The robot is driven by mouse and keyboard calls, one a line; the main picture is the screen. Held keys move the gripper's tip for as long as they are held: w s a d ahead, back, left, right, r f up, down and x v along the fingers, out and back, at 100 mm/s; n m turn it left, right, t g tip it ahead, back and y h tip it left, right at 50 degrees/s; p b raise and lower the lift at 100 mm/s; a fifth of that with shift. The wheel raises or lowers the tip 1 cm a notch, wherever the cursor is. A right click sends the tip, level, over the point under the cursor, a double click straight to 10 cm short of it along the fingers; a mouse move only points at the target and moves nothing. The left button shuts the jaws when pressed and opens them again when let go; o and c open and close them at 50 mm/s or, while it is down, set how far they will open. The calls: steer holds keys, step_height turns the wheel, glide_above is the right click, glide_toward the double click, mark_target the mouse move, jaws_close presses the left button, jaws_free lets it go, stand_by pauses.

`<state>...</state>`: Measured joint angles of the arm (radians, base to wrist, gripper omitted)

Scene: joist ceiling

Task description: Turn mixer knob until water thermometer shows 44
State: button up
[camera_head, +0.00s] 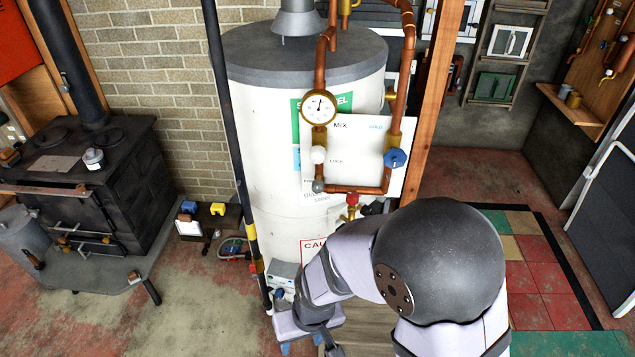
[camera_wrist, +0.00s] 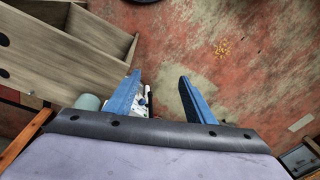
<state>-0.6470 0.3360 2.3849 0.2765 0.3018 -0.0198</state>
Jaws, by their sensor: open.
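A round dial thermometer (camera_head: 319,107) with a brass rim and white face sits on the left copper pipe in front of the white tank. Its needle points roughly upward; its numbers are too small to read. A blue knob (camera_head: 395,158) is on the right pipe, under COLD. My gripper (camera_wrist: 160,76) points down at the floor, its blue fingers apart and empty. In the head view it is low and left of my arm, well below the knobs.
A grey ball-shaped joint of my arm hides part of the floor right of the tank. A black pole (camera_head: 228,130) stands left of the tank (camera_head: 262,185), a wooden post (camera_head: 430,105) right. A small red valve (camera_head: 352,199) is below the pipes. A dark stove (camera_head: 85,180) stands left.

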steer(key=w+a+r+m+t+y, duration=0.1)
steer(key=w+a+t, duration=0.25)
steer(key=w, duration=0.45)
steer(key=m+t+h, duration=0.3)
steer(key=m+t, duration=0.2)
steer(key=t, duration=0.9)
glide_toward(317, 159)
steer(key=w, duration=0.4)
steer(key=shift+w+f, duration=0.2)
steer(key=shift+w, duration=0.1)
steer(key=shift+d+r, duration=0.1)
steer(key=shift+r, duration=0.2)
steer(key=shift+w+p, duration=1.3)
steer(key=shift+w, duration=2.4)
steer(key=c, duration=1.1)
steer(key=shift+o, duration=0.2)
steer(key=shift+f, duration=0.1)
